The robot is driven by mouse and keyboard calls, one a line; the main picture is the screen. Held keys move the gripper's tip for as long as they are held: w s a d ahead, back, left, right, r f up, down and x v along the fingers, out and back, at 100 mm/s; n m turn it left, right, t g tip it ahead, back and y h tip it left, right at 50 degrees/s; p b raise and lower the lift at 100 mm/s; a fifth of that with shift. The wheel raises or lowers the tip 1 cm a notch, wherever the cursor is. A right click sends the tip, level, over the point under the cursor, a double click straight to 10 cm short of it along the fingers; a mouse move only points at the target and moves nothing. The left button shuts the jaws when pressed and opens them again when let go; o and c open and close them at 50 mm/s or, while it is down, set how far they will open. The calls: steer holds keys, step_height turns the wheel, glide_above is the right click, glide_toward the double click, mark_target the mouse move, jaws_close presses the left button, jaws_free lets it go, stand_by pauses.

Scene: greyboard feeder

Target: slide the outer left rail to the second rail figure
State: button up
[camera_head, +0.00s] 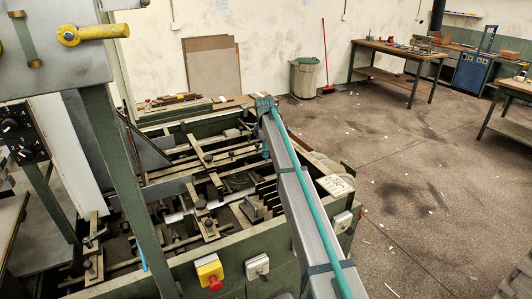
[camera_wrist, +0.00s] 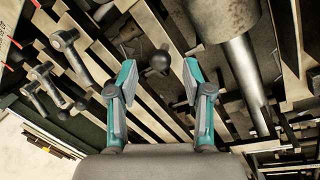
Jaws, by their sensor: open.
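My gripper (camera_wrist: 160,76) is open in the wrist view, its two teal fingers apart. A dark ball knob (camera_wrist: 159,60) shows in the gap between the fingertips, apart from both. I cannot tell how far beyond the tips it lies. Several pale rails (camera_wrist: 150,118) run diagonally below the gripper. In the head view, the feeder bed holds several rails with dark knobs, including a short left one (camera_head: 92,258) near the bed's left side. I cannot tell which rail the knob between my fingers belongs to. No rail figure is legible.
Metal clamp handles (camera_wrist: 66,42) stand left of my gripper. A thick metal cylinder (camera_wrist: 222,16) with a rod (camera_wrist: 246,75) stands close on the right. A red stop button (camera_head: 214,283) is on the feeder's front. Workbenches (camera_head: 398,50) stand far off; the floor (camera_head: 400,170) between is mostly clear.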

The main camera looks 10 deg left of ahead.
step_height(320, 180, up, 10)
steer(key=s, duration=0.2)
steer(key=shift+f, duration=0.15)
